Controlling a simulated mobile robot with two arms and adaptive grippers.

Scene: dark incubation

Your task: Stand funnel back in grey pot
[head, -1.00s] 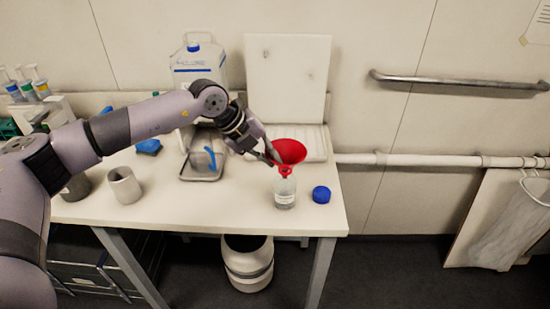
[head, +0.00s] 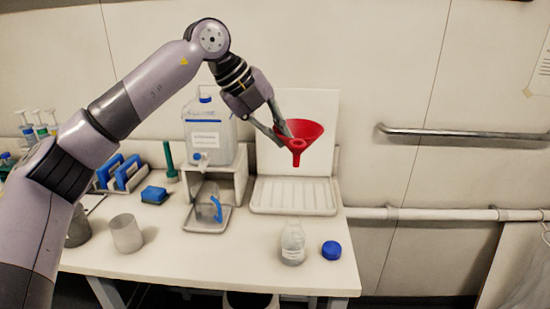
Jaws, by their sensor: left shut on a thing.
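A red funnel (head: 308,131) is held in the air by my left gripper (head: 282,132), which is shut on its side. The funnel is upright, its spout pointing down, well above the clear bottle (head: 293,243) and apart from it. The light grey pot (head: 127,234) stands upright and open on the table at the left. A darker grey pot (head: 78,228) stands beside it, partly hidden by my left arm. My right gripper is not in view.
A blue cap (head: 331,250) lies right of the bottle. Behind are a white drying rack (head: 292,208), a large jug (head: 210,130) on a stand, a tray with a blue-handled scoop (head: 207,215), and a blue block (head: 154,195). The table centre is mostly clear.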

